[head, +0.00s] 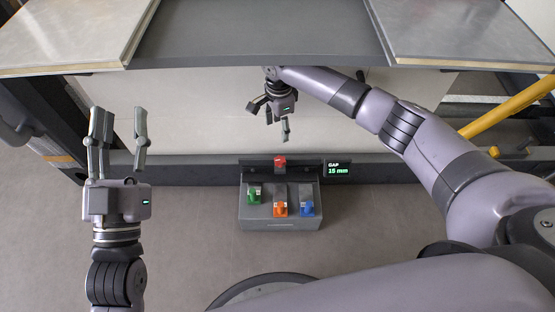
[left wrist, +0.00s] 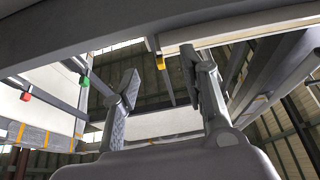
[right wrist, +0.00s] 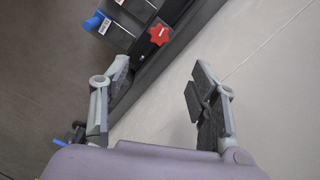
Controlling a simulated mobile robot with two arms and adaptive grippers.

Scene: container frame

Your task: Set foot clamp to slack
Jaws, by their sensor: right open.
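A grey control box (head: 280,222) stands on the floor, with a green lever (head: 254,196), an orange lever (head: 280,209) and a blue lever (head: 307,208). A red star-shaped knob (head: 279,161) sits on the panel behind them. Their labels are too small to read, so I cannot tell which is the foot clamp. A display (head: 338,169) reads "GAP 15 mm". My right gripper (head: 271,118) is open and empty, beyond the red knob and apart from it. The right wrist view shows the red knob (right wrist: 160,34) and blue lever (right wrist: 94,21). My left gripper (head: 120,128) is open and empty, left of the box.
A dark beam (head: 390,170) runs behind the box, with a pale panel (head: 190,115) beyond it. A grey deck (head: 260,30) with two light plates overhangs at the top. A yellow rail (head: 510,105) is at right. The floor left of the box is clear.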

